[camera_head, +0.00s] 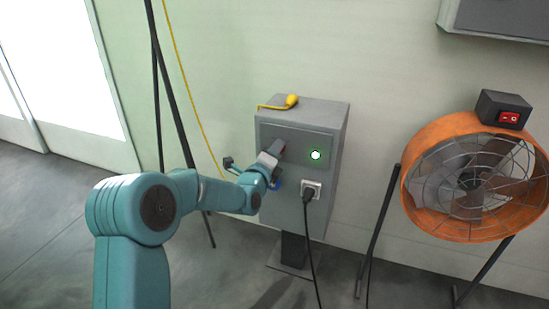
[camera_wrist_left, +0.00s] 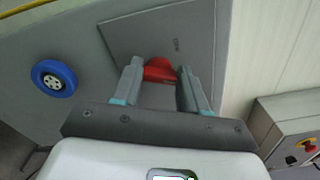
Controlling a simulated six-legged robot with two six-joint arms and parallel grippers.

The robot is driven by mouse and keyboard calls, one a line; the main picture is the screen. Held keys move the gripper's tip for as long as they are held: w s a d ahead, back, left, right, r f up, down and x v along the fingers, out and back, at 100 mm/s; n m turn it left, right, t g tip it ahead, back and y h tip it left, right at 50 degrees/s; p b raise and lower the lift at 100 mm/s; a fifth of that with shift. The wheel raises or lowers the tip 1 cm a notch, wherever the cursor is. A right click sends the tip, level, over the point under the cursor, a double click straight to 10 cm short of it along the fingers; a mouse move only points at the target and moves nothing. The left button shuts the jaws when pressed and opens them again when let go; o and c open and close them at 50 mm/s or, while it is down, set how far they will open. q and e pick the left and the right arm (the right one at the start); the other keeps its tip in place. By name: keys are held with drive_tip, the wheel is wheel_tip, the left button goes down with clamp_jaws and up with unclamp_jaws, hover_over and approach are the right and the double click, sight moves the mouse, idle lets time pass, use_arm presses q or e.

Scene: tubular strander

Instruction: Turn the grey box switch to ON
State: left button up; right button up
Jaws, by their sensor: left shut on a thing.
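The grey box (camera_head: 285,215) stands on a short post against the wall. My left gripper (camera_head: 273,152) reaches the panel from the left and is shut on this red handle. In the left wrist view the fingers (camera_wrist_left: 160,80) stand on either side of it. A small mark on the panel above the handle is too small to read. A round green light (camera_head: 315,155) glows right of the handle. My right gripper is not in view.
A black plug (camera_head: 308,194) with a hanging cable sits in the box's front socket. A yellow-handled object (camera_head: 290,101) lies on top. An orange fan (camera_head: 411,205) stands at the right.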

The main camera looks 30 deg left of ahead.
use_arm(q)
drive_tip(key=shift+r+m+b, duration=0.1)
drive_tip(key=shift+m+b, duration=0.35)
drive_tip(key=shift+m, duration=1.75)
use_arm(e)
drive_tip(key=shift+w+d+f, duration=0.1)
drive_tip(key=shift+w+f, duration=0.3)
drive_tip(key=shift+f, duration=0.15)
use_arm(q)
drive_tip(key=o, duration=1.1)
drive_tip(key=shift+c, duration=0.2)
drive_tip(key=p+v, duration=0.3)
drive_tip(key=v, duration=1.3)
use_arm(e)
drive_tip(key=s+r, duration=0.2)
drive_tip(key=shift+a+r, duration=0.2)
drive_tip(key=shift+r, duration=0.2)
use_arm(q)
drive_tip(key=shift+s, duration=0.15)
